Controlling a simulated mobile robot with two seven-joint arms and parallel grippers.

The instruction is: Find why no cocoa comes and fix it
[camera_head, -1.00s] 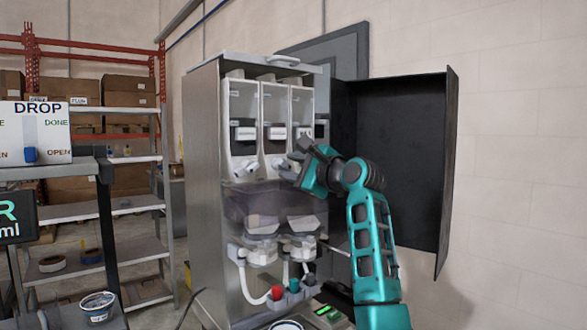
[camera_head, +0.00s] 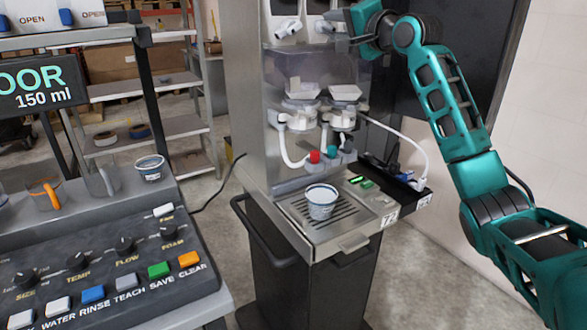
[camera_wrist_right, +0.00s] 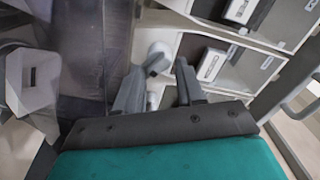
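The dispenser (camera_head: 245,110) stands open at centre, with white canister fronts and outlet spouts at the top. The left visible spout (camera_head: 288,30) is clear of my arm. My right gripper (camera_head: 343,28) is at the right spout (camera_head: 323,27), high on the machine. In the wrist view its two fingers (camera_wrist_right: 160,88) are apart, with a white rounded spout (camera_wrist_right: 158,57) just beyond and between them; I cannot tell whether they touch it. Two white mixing bowls (camera_head: 301,108) sit below. A patterned cup (camera_head: 321,202) stands on the drip grate (camera_head: 345,222). My left gripper is out of view.
A control panel (camera_head: 110,265) with knobs and coloured buttons fills the lower left. Cups stand on the ledge behind it, including a blue-and-white one (camera_head: 150,168). The open black door (camera_head: 490,70) is behind my right arm. A white hose (camera_head: 405,140) loops at right.

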